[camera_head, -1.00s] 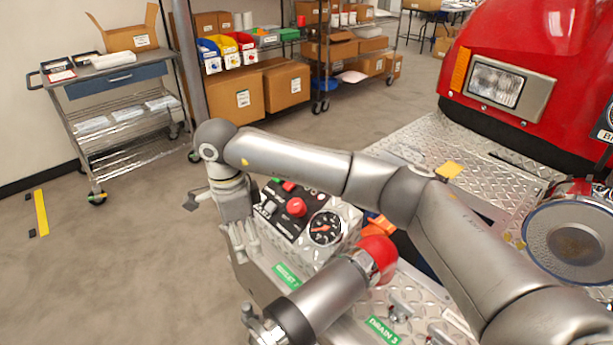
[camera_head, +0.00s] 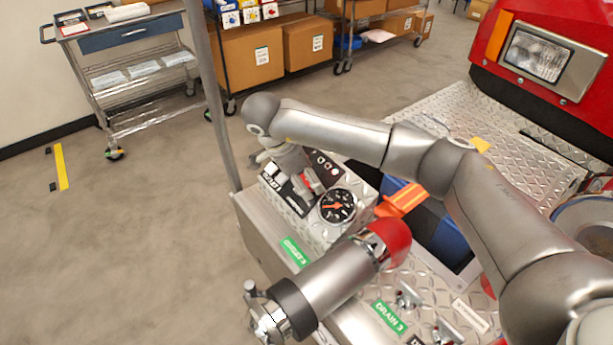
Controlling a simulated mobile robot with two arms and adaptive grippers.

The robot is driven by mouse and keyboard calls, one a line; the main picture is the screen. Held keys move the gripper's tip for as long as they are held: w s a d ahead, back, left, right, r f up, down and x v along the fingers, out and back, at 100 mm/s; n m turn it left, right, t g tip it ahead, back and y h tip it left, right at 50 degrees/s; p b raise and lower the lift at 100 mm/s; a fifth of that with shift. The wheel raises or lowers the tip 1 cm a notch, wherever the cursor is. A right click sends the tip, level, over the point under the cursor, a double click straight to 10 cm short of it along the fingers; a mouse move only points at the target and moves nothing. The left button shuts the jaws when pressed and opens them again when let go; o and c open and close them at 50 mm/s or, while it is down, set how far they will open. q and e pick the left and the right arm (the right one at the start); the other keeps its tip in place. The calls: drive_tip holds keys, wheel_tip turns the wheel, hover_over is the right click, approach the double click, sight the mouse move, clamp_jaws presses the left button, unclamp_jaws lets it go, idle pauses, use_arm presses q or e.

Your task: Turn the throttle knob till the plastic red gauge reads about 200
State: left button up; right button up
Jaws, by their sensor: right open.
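The gauge (camera_head: 337,206) has a round black face and an orange-red needle. It sits on the slanted metal control box, and its numbers are too small to read. A red knob (camera_head: 305,186) on the black panel, just left of the gauge, is mostly covered by my right gripper. My right gripper (camera_head: 307,182) reaches down over the panel with its fingers open at the red knob. I cannot tell whether they touch it. My left gripper is not in view.
A large metal pipe with a red end (camera_head: 388,243) lies in front of the control box. An orange item (camera_head: 402,199) lies right of the gauge. Green labels (camera_head: 388,317) mark the diamond-plate bumper. A cart (camera_head: 135,75) and shelves with boxes stand behind.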

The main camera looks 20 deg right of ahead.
drive_tip(key=shift+d+f, duration=0.1)
drive_tip(key=shift+f, duration=0.35)
drive_tip(key=shift+c, duration=0.3)
drive_tip(key=c, duration=1)
drive_tip(key=shift+o, duration=0.2)
drive_tip(key=shift+f+m+b, duration=0.15)
drive_tip(key=shift+m+b, duration=0.8)
drive_tip(key=shift+m, duration=0.05)
drive_tip(key=shift+m+t+b, duration=0.4)
drive_tip(key=shift+m+b, duration=0.25)
drive_tip(key=shift+m, duration=0.25)
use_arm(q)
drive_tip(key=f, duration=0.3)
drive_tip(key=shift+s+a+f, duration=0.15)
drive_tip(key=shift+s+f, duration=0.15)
use_arm(e)
drive_tip(key=shift+m, duration=0.5)
drive_tip(key=shift+r, duration=0.2)
